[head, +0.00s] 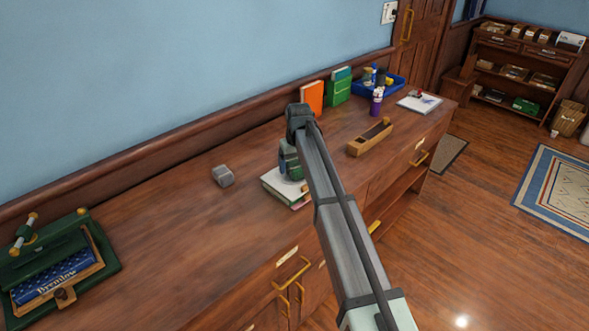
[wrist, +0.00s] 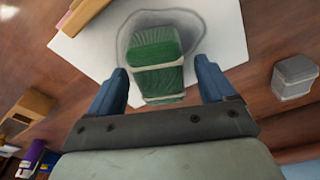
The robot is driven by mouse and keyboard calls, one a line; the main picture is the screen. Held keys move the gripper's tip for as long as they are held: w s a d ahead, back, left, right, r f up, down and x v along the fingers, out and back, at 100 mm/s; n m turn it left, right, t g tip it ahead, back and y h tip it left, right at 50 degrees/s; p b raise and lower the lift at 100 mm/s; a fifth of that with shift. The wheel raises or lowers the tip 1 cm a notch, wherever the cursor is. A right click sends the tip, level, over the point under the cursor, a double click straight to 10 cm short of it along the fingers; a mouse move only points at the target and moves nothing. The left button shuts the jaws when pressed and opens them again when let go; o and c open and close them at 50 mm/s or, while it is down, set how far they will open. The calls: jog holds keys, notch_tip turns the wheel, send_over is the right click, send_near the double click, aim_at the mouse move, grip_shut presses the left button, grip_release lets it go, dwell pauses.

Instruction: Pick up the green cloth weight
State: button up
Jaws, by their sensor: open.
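The green cloth weight (wrist: 157,62) is a small block with a green top and a pale band around it. In the wrist view it stands on a white sheet or book cover with a grey ring mark. My gripper (wrist: 160,82) is open, with one blue finger on each side of the weight's near part; I cannot tell whether they touch it. In the head view the weight (head: 289,161) is partly hidden behind my arm, on a small stack of books (head: 275,184) on the wooden cabinet top.
A grey block (head: 222,176) stands left of the books; it also shows in the wrist view (wrist: 295,75). A wooden box (head: 369,139), purple bottle (head: 377,101), upright orange book (head: 312,97) and blue tray (head: 398,84) are farther right. A green book press (head: 110,250) sits at left.

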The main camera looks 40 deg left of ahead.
jog(key=shift+f, duration=0.25)
jog(key=shift+r, duration=0.1)
grip_shut()
dwell(0.6)
